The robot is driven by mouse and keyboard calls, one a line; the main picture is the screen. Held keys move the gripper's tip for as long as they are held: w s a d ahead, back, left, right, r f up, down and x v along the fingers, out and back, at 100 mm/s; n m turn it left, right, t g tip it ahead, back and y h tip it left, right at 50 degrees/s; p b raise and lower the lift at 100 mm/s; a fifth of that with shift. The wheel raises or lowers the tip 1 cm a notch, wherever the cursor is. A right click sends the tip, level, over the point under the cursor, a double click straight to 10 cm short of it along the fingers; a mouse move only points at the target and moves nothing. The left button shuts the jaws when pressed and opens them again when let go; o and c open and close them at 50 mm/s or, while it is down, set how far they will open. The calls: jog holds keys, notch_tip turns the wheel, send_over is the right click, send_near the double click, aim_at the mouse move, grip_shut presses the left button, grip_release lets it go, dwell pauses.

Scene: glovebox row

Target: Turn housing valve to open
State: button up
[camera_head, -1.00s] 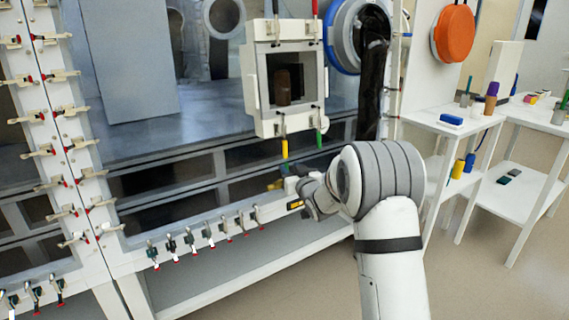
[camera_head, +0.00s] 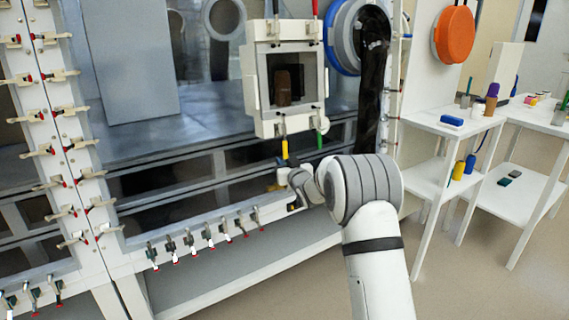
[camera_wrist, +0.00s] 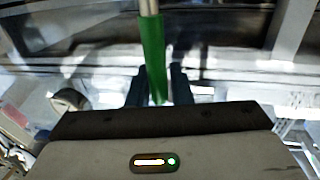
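A white housing box (camera_head: 251,85) with a dark window hangs in front of the glovebox row. A yellow handle (camera_head: 284,149) and a green handle (camera_head: 319,139) hang below it; I cannot tell which is the valve's. My gripper (camera_head: 281,168) is low, just under the yellow handle in the head view, and partly hidden by my wrist. In the wrist view a green handle (camera_wrist: 153,58) hangs down in front of my gripper (camera_wrist: 158,88). The two dark fingers stand apart on either side of its lower end. I cannot tell whether they touch it.
A row of small red-tipped clamps (camera_head: 190,242) runs along the lower rail left of my gripper. A round blue-rimmed port (camera_head: 342,40) is right of the housing. White shelves (camera_head: 435,175) with small items stand at the right. Open floor lies in front.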

grip_shut()
